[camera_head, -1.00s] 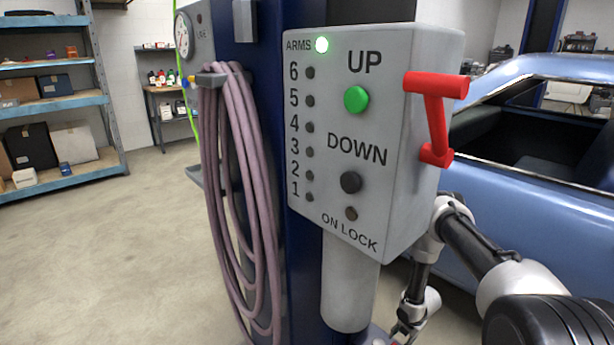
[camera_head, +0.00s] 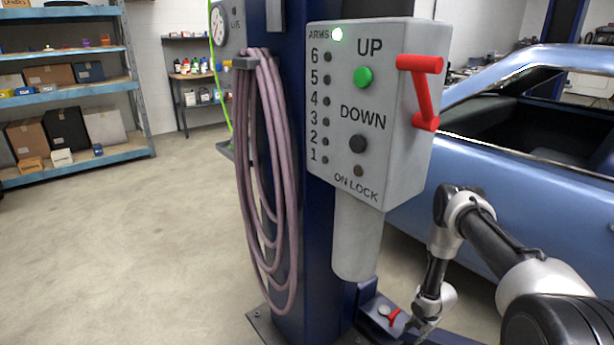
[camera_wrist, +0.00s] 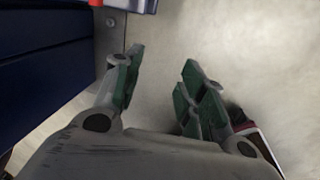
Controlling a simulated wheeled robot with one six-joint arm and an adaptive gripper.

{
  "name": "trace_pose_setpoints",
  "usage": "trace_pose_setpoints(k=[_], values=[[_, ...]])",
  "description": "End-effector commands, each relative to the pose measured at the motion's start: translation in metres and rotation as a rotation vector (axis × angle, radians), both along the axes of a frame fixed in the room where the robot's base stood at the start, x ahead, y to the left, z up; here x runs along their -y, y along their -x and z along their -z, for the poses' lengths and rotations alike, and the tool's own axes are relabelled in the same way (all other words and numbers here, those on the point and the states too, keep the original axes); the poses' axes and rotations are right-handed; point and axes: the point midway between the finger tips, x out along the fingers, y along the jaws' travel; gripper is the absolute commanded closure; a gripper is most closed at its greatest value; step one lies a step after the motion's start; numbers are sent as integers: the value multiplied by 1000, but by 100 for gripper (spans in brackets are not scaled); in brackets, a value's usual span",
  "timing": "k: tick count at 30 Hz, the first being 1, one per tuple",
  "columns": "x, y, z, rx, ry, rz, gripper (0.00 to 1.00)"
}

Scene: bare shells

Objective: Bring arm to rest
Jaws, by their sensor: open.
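My arm comes in at the lower right of the head view, bent at the elbow and reaching down beside the lift post. My gripper (camera_wrist: 162,78) shows in the wrist view with its two green-padded fingers apart and nothing between them, above the pale floor. In the head view the gripper end is at the bottom edge, partly cut off, close to a small red lever (camera_head: 393,317) on the blue foot of the post. The grey control box (camera_head: 368,110) has a red handle (camera_head: 424,92) on its right side.
A blue car (camera_head: 535,185) stands behind my arm at right. The blue lift post (camera_head: 322,260) carries a coiled mauve hose (camera_head: 268,180). Blue shelving (camera_head: 75,99) with boxes stands at far left. The floor at left is clear.

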Motion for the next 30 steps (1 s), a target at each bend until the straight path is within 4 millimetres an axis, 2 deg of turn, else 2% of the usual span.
trace_pose_setpoints(k=[5,8,14,16,19,23,26,29,30], values=[[6,13,2,-62,10,124,59],[11,28,4,-118,24,222,59],[19,87,5,-284,78,472,59],[23,108,-5,-347,113,585,59],[32,124,-37,-421,175,776,59],[41,129,-89,-470,246,989,59],[46,127,-138,-485,295,1147,59],[48,122,-198,-485,338,1315,59],[48,121,-225,-481,353,1383,59]])
